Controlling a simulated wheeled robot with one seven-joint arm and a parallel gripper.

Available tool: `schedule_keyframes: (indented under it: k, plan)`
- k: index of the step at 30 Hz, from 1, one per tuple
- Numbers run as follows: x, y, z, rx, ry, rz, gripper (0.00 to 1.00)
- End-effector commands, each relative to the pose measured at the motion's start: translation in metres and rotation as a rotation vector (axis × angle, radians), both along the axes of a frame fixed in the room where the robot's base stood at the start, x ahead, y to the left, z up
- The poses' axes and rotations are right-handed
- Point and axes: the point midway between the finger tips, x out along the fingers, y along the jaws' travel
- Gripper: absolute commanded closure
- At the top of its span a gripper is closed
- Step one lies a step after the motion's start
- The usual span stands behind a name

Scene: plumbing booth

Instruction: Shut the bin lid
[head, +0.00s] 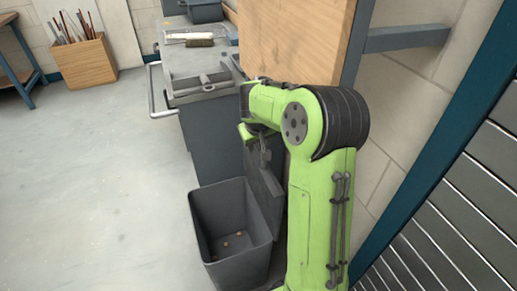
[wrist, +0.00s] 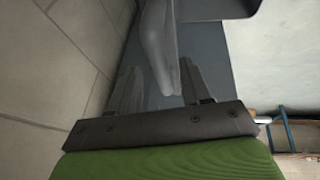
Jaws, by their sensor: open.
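The grey bin (head: 232,238) stands on the floor in the head view, open at the top, with a few small bits on its bottom. Its dark lid (head: 264,190) stands raised at the bin's right side, partly hidden by my arm. My gripper (head: 264,152) is by the lid's upper end, small and partly hidden there. In the wrist view my gripper (wrist: 160,82) has its two fingers apart. A smooth grey edge, probably the lid (wrist: 160,45), reaches down between or just beyond them. I cannot tell whether they touch it.
A grey wheeled cart (head: 205,125) with a metal handle stands just behind the bin. A wooden panel (head: 295,40) and a tiled wall (head: 395,130) are close on the right. A wooden box of rods (head: 85,62) stands at the back left. The floor (head: 90,190) to the left is clear.

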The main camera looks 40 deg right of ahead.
Motion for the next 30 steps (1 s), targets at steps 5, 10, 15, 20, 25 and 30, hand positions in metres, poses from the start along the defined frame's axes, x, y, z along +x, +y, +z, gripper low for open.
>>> schedule_keyframes:
  k: [5,10,15,20,25,30]
  plan:
    - [0.0043,-0.0032,-0.0113,0.0,0.0,0.0,0.52]
    - [0.0043,-0.0032,-0.0106,0.0,-0.001,0.0,0.52]
    - [0.0042,-0.0031,-0.0105,0.0,0.0,0.0,0.73]
    - [0.0041,-0.003,-0.0104,0.0,0.0,0.0,0.97]
    - [0.004,-0.003,-0.0103,0.0,0.0,0.0,1.0]
    - [0.0049,-0.0019,-0.0103,-0.002,0.001,0.001,1.0]
